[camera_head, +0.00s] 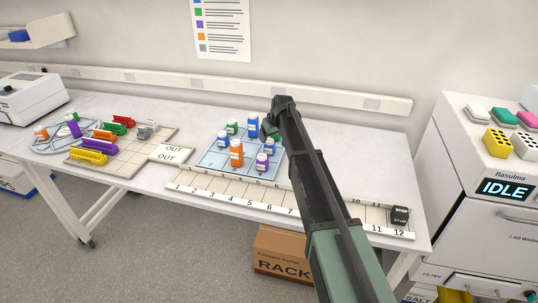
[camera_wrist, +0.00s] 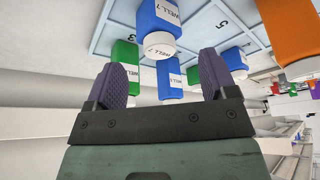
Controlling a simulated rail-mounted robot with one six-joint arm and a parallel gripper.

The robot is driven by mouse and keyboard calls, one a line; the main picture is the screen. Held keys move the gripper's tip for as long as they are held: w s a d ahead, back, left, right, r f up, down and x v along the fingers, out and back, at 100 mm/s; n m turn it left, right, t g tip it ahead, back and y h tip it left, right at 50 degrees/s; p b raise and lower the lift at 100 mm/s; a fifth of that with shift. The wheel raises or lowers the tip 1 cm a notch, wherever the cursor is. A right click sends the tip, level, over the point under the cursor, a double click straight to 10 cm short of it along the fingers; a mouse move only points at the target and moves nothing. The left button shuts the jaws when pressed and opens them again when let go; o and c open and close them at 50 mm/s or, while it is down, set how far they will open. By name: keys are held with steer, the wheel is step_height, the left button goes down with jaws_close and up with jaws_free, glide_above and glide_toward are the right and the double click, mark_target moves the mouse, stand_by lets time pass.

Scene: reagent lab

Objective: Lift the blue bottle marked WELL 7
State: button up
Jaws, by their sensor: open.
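A blue bottle with a white cap (camera_wrist: 160,16) is at the top middle of the wrist view, and its label reads WELL 7. A second blue bottle (camera_wrist: 170,78) shows between my finger tips; its label is too small to read surely. My gripper (camera_wrist: 165,72) is open, its two dark fingers apart with nothing held between them. In the head view, a tall blue bottle (camera_head: 253,126) stands at the back of the blue tray (camera_head: 208,160), close to my arm. I cannot tell its marking there. My arm hides the gripper's fingers in that view.
A green bottle (camera_wrist: 123,54) is by the left finger, and an orange bottle (camera_wrist: 290,40) is at the right. The orange bottle (camera_head: 236,153) and a purple bottle (camera_head: 262,162) stand on the tray's front side. A numbered strip (camera_head: 235,190) runs along the front.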

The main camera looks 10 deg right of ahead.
mark_target(270, 140)
steer(key=b+x, duration=0.4)
steer(key=x, duration=0.1)
steer(key=shift+w+f, duration=0.1)
steer(key=shift+w, duration=0.05)
steer(key=shift+r, duration=0.2)
steer(key=c, duration=0.7)
step_height(270, 140, up, 20)
steer(key=p, duration=2)
steer(key=shift+r, duration=0.1)
